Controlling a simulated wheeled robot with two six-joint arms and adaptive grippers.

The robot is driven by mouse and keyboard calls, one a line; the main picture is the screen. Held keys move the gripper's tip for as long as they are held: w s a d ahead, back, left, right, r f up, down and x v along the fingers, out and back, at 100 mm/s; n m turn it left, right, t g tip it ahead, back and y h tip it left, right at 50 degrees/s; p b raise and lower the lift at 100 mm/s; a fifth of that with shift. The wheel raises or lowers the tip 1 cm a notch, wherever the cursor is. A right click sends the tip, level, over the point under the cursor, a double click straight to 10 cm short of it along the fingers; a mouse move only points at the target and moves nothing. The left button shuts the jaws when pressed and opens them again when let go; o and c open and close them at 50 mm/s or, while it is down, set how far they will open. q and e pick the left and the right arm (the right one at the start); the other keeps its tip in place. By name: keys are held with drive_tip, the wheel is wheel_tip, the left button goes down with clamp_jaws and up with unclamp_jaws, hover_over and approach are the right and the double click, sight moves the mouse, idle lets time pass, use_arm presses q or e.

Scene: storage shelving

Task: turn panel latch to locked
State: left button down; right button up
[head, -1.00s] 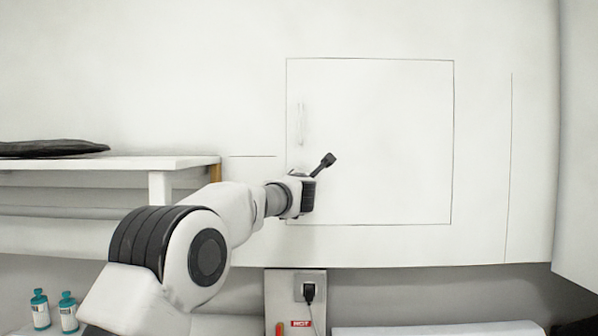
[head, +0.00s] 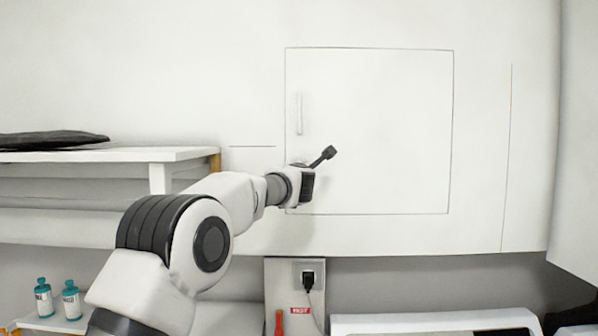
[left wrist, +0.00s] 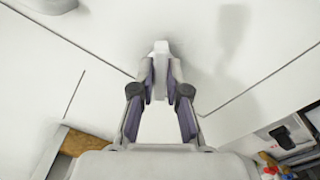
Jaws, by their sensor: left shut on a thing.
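The panel (head: 390,130) is a white square door outlined by thin seams in the white wall. My left gripper (head: 306,186) is at its lower left corner in the head view. In the left wrist view my left gripper (left wrist: 160,76) is shut on a small white piece (left wrist: 161,47), which looks like the panel latch. The panel seams meet behind the fingers there. In the head view my gripper hides the latch, so its turn angle cannot be told. My right gripper is not in view.
A white vertical handle (head: 299,113) sits near the panel's left edge. A white table (head: 185,154) with a dark item on it stands at the left. Below are teal bottles (head: 71,300) and a socket with a black plug (head: 308,279). The wall to the panel's right is clear.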

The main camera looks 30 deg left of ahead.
use_arm(q)
drive_tip(key=shift+r+m+p, duration=0.15)
drive_tip(key=shift+m+p, duration=2.25)
drive_tip(key=shift+m, duration=1.2)
drive_tip(key=c, duration=1.2)
unclamp_jaws()
drive_tip(key=shift+w+a, duration=0.1)
drive_tip(key=v, duration=1.2)
drive_tip(key=shift+f, duration=0.2)
